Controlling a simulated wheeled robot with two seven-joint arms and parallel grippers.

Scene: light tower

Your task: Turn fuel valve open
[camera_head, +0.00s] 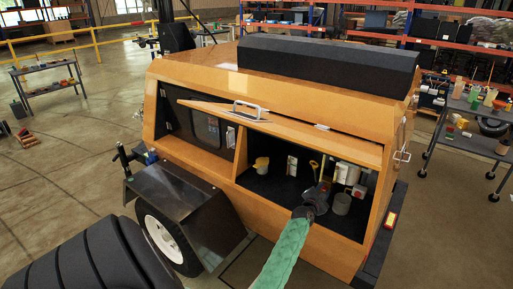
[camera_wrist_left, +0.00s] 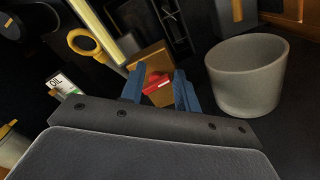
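In the left wrist view, a small red handle (camera_wrist_left: 157,84) sits on a tan-orange block, likely the fuel valve. My left gripper (camera_wrist_left: 159,90) has its two blue fingers apart. The red handle appears in the gap between them, a little beyond the tips; contact cannot be told. In the head view, my green-sleeved left arm reaches into the open compartment of the orange light tower (camera_head: 215,90), with the left gripper (camera_head: 323,186) inside. The valve is not clear there, probably hidden by the gripper. My right gripper is not in view.
A grey cup (camera_wrist_left: 247,75) stands close to the right of the fingers; it also shows in the head view (camera_head: 341,204). A yellow ring handle (camera_wrist_left: 86,43) and an oil bottle (camera_wrist_left: 62,84) are on the left. The raised door (camera_head: 290,125) hangs above the compartment.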

